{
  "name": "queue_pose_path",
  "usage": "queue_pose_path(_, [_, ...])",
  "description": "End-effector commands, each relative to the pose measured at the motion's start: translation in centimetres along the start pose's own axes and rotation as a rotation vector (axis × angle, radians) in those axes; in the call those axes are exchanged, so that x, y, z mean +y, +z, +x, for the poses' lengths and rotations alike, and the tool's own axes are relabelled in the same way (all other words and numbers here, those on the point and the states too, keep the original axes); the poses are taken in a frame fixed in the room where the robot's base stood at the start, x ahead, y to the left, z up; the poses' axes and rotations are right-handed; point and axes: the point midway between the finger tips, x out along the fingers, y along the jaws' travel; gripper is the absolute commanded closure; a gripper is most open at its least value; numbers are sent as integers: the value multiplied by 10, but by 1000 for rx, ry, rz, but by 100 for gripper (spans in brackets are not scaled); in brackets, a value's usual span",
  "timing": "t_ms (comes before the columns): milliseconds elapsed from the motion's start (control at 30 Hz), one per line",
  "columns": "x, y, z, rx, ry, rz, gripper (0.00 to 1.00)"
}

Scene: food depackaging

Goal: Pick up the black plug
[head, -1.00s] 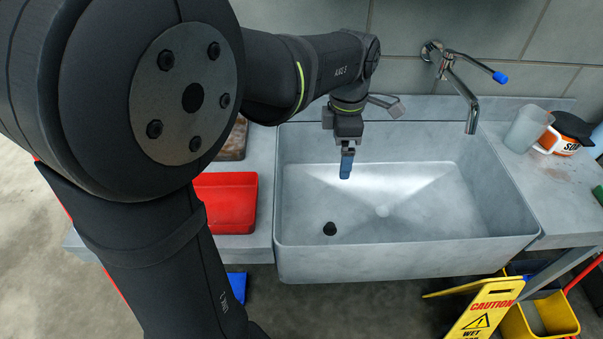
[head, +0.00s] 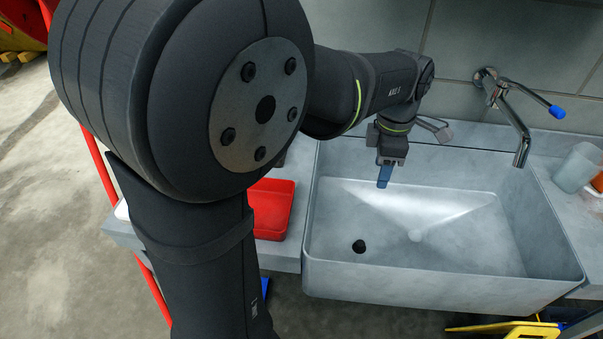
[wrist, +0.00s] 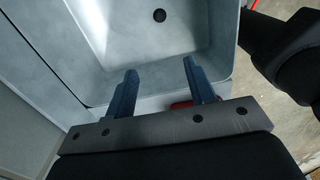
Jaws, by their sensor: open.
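The black plug (head: 359,246) is a small dark round thing on the floor of the grey sink (head: 450,279), towards its front left. It also shows near the top of the wrist view (wrist: 159,15). My gripper (head: 383,183) points down over the back left part of the sink, well above and behind the plug. In the wrist view its two blue fingers (wrist: 158,72) stand apart with nothing between them. The gripper does not touch the plug.
A red tray (head: 270,208) sits on the counter left of the sink. A tap (head: 515,115) with a blue-tipped lever rises behind the sink at the right. A translucent cup (head: 577,168) stands on the right counter. The sink basin is otherwise clear.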

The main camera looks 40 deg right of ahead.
Motion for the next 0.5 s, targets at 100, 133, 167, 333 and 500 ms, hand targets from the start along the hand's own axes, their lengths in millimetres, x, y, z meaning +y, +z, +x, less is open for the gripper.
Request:
queue_pose_path(100, [0,0,0,0,0,0,50])
queue_pose_path(133, [0,0,0,0,0,0,50])
queue_pose_path(167, [0,0,0,0,0,1,50])
queue_pose_path(333, [1,0,7,1,-2,102,50])
queue_pose_path(500, [4,1,26,1,-3,402,50])
